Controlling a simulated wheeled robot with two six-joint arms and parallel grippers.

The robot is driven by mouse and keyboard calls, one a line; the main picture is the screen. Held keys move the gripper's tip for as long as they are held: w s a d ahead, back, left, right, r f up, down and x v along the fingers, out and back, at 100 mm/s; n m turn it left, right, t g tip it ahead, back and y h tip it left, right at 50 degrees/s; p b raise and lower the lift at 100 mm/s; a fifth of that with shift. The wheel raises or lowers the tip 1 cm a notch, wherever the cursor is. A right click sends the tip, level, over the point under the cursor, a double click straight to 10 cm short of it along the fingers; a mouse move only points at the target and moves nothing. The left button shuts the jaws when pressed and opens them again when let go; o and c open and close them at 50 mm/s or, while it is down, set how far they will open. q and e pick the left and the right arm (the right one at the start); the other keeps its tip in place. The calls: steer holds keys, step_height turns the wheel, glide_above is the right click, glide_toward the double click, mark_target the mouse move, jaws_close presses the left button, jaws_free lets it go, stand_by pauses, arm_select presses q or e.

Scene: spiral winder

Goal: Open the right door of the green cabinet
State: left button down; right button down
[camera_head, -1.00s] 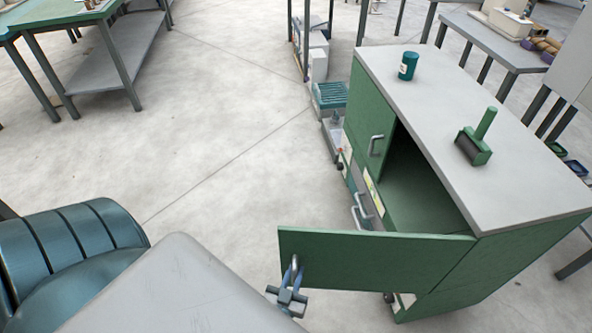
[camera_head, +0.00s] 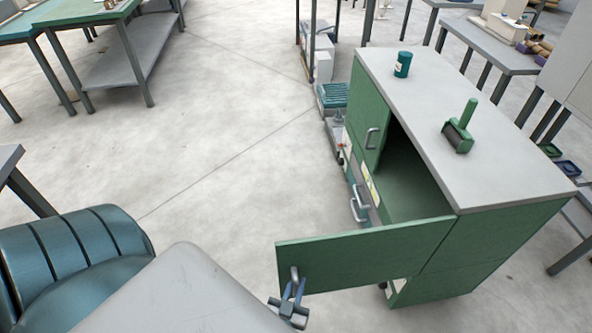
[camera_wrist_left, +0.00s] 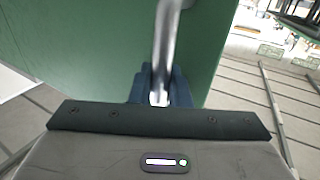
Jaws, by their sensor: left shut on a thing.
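The green cabinet (camera_head: 512,240) with a grey top stands at the right in the head view. Its right door (camera_head: 362,258) is swung wide open toward me, and the dark inside shows behind it. My left gripper (camera_head: 293,290) is shut on the door's metal handle (camera_head: 295,273) near the door's free edge. In the left wrist view the handle (camera_wrist_left: 166,50) runs down between the fingers (camera_wrist_left: 160,90), with the green door (camera_wrist_left: 100,45) behind it. The left door (camera_head: 367,110) is closed. My right gripper is not in view.
A teal jar (camera_head: 403,64) and a green roller tool (camera_head: 460,128) stand on the cabinet top. A blue-green ribbed chair (camera_head: 75,260) is at the lower left. Workbenches (camera_head: 110,50) stand at the back left.

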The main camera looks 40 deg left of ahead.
arm_select(q)
steer(key=c, duration=1.4)
jaws_free()
steer(key=shift+c, duration=0.2)
steer(key=v, duration=1)
steer(key=shift+s+d+p, duration=0.15)
steer(key=shift+s+p, duration=0.2)
steer(key=shift+p, duration=0.1)
steer(key=s+f+m+g+h, duration=0.2)
steer(key=f+g+h, duration=0.15)
steer(key=f, duration=0.85)
steer(key=s+f+m+g+h, duration=0.2)
steer(key=s+f+g+h, duration=0.15)
steer(key=f, duration=0.75)
steer(key=s+a+f+g+y, duration=0.1)
steer(key=s+a+f+g, duration=0.7)
steer(key=s+a+f, duration=0.2)
steer(key=shift+s+f+m+g, duration=0.3)
steer(key=shift+s+f, duration=0.2)
steer(key=shift+s, duration=0.5)
